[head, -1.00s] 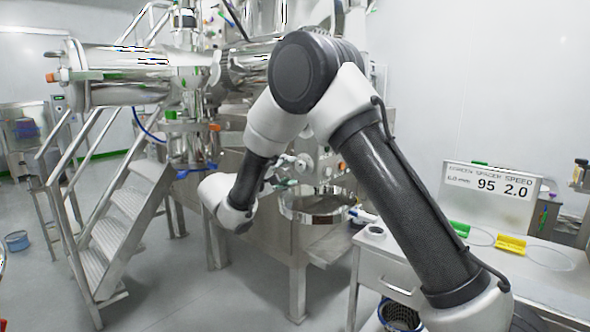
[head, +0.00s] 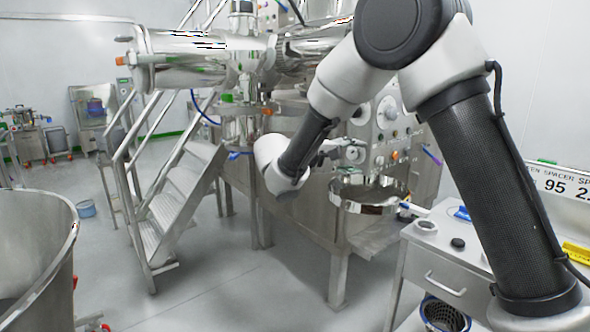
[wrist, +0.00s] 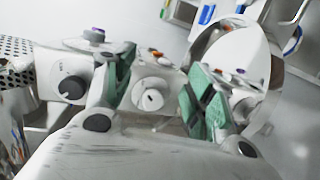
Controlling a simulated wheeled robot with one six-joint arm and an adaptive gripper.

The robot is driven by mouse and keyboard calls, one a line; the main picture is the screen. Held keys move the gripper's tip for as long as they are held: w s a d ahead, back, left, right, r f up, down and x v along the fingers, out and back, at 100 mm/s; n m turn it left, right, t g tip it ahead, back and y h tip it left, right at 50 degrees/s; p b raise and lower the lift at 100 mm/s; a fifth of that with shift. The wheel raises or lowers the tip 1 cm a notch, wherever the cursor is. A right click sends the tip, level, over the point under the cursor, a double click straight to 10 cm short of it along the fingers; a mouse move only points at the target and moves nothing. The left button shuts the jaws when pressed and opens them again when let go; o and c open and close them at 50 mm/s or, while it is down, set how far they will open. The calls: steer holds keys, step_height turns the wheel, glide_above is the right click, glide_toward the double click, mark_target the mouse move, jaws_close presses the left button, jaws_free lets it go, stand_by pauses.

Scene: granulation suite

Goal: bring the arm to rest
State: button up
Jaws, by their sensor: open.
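My gripper (wrist: 158,100) shows in the wrist view with its two green-padded fingers spread apart and nothing between them. Behind the fingers is a panel with round knobs (wrist: 150,97). In the head view my arm is raised and bent, its elbow high at the upper right and its forearm reaching down to the left.
A steel machine (head: 290,215) with a round pan (head: 368,192) stands behind my arm. Metal stairs (head: 178,200) are left of it. A large steel vessel (head: 35,250) is at the near left. A drawer table (head: 440,270) is at the right. Open floor lies in the middle.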

steer(key=s+d+r+m+g+y, duration=0.1)
steer(key=s+d+m+g+y, duration=0.15)
steer(key=s+d, duration=0.65)
steer(key=s+d+r+m+g+y, duration=0.15)
steer(key=s+d+g+y, duration=0.25)
steer(key=s+d, duration=0.5)
steer(key=s+f+t+y, duration=0.2)
steer(key=s+y, duration=0.2)
steer(key=s, duration=0.4)
steer(key=s+a+f+m+t+y, duration=0.1)
steer(key=s+y, duration=0.3)
steer(key=s, duration=0.4)
steer(key=shift+s+a+f+m+t, duration=0.15)
steer(key=shift+s+f+m+t, duration=0.15)
steer(key=shift+s+f+t, duration=0.05)
